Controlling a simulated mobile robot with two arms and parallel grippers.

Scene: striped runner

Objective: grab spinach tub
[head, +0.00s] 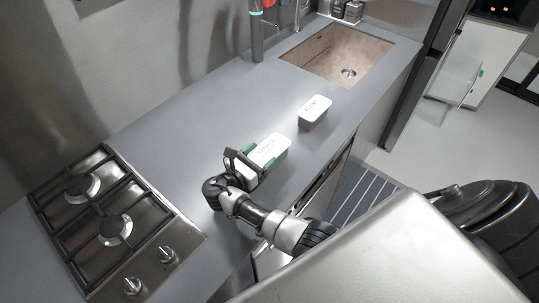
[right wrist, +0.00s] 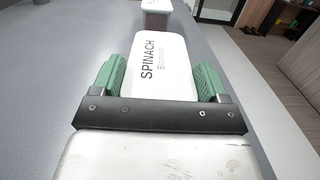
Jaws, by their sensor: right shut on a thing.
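The spinach tub (head: 267,149) has a white lid and sits on the grey counter in the head view. Its lid, lettered SPINACH, shows close up in the right wrist view (right wrist: 160,66). My right gripper (head: 259,159) reaches over the counter and is shut on the tub. Its green finger pads also show in the right wrist view (right wrist: 162,80), one on each side of the tub. The tub's lower body is mostly hidden by the lid and fingers. My left gripper is not in view.
A second tub (head: 315,112), white-lidded with a dark body, stands farther along the counter (head: 215,125). A gas hob (head: 110,225) is at the left. A sink (head: 340,53) is at the back right. A striped runner (head: 361,193) lies on the floor.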

